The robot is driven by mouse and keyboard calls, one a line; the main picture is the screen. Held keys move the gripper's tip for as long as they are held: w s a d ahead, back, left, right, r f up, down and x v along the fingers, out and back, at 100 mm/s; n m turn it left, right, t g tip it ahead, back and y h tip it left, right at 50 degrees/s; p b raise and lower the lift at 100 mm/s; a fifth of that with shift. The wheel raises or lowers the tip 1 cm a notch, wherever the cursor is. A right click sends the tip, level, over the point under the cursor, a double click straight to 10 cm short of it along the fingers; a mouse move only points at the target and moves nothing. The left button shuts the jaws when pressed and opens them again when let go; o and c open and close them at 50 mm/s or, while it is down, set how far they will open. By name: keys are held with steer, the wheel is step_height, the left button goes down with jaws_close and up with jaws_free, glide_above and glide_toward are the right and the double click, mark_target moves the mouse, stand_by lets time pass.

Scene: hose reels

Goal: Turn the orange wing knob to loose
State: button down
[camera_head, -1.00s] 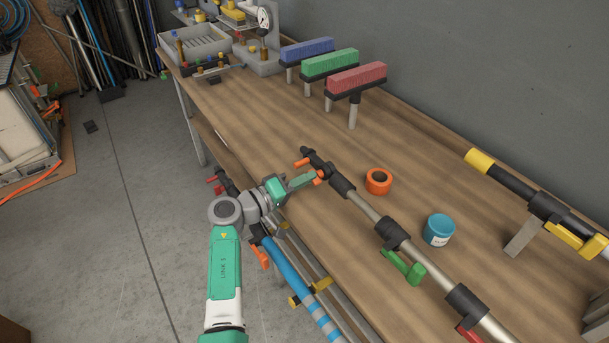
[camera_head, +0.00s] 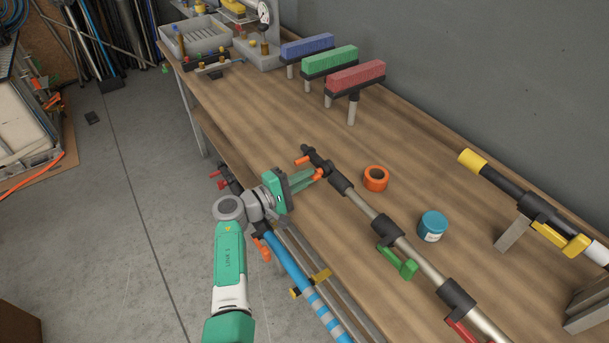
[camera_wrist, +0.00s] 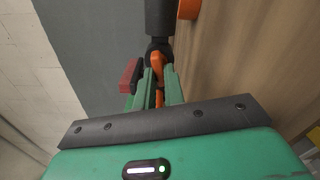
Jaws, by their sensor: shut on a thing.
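The orange wing knob (camera_head: 317,174) is on the black end piece of the grey pole (camera_head: 370,218) on the workbench. A second orange part (camera_head: 302,160) shows on the far side of that black end; I cannot tell whether it belongs to the same knob. My gripper (camera_head: 306,180) reaches in from the left with its green fingers around the near orange part. In the wrist view the fingers lie to either side of the orange knob (camera_wrist: 158,97) and are shut on it. The fingers partly hide it, and its angle is hard to read.
An orange ring (camera_head: 376,179) and a blue jar (camera_head: 433,227) stand right of the pole. A green lever (camera_head: 398,262) sits lower on the pole. Blue, green and red brush heads (camera_head: 355,78) stand behind. A blue pole (camera_head: 298,280) runs below the bench edge.

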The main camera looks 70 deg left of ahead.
stand_by(0.4)
steer(key=c, duration=1.5)
jaws_free()
steer(key=s, duration=0.2)
steer(key=s+d+p, duration=0.1)
steer(key=s, duration=0.2)
steer(key=s+p, duration=0.1)
steer(key=s, duration=0.1)
steer(key=shift+s+d, duration=0.2)
steer(key=shift+s, duration=0.15)
